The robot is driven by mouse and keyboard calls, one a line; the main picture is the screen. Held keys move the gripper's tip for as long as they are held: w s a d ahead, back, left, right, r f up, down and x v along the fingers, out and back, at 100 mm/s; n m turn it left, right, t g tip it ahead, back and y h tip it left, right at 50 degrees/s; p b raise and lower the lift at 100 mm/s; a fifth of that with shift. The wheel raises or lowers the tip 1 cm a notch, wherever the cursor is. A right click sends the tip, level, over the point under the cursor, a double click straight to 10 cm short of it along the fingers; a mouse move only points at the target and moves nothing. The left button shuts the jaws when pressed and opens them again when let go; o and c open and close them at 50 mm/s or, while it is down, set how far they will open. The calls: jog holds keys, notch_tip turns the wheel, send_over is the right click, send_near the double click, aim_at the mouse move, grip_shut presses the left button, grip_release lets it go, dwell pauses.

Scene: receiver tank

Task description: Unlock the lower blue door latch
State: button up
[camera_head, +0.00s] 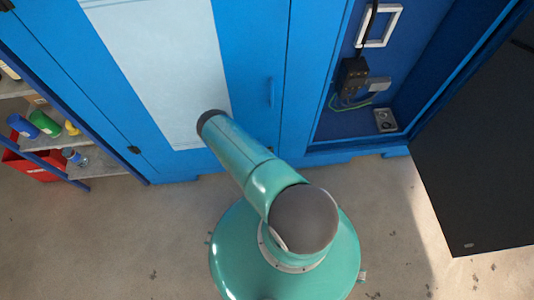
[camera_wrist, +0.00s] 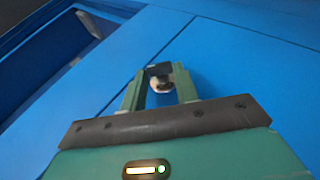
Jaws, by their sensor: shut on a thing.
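In the wrist view, my gripper (camera_wrist: 160,84) has its two green fingers on either side of a small rounded metallic piece, seemingly the lower latch (camera_wrist: 160,77), at the blue door face (camera_wrist: 230,70). The gripper is shut on it. The finger contact is small and partly hidden. In the head view, the blue door (camera_head: 252,60) with a pale panel stands upright and looks closed, with a slim blue handle (camera_head: 271,92) near its right edge. My gripper and the latch cannot be made out in the head view, where my teal arm covers part of the door's lower area.
Right of the door is an open blue compartment with a black box (camera_head: 352,78), a cable and a white frame (camera_head: 379,26). A dark panel (camera_head: 475,150) stands open at the right. Shelves with bottles (camera_head: 45,123) and a red bin (camera_head: 32,167) are at left.

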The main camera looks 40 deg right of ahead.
jog(key=shift+w+a+f+n+g+h, duration=0.1)
jog(key=shift+f+n+g+h, duration=0.15)
jog(key=shift+h, duration=0.3)
jog(key=shift+w+a+n+g+h, duration=0.15)
jog(key=shift+g+h, duration=0.2)
jog(key=shift+h, duration=0.2)
jog(key=shift+s+d, duration=0.1)
jog(key=o, duration=1)
jog(key=v, duration=1.3)
jog(key=shift+a, duration=0.45)
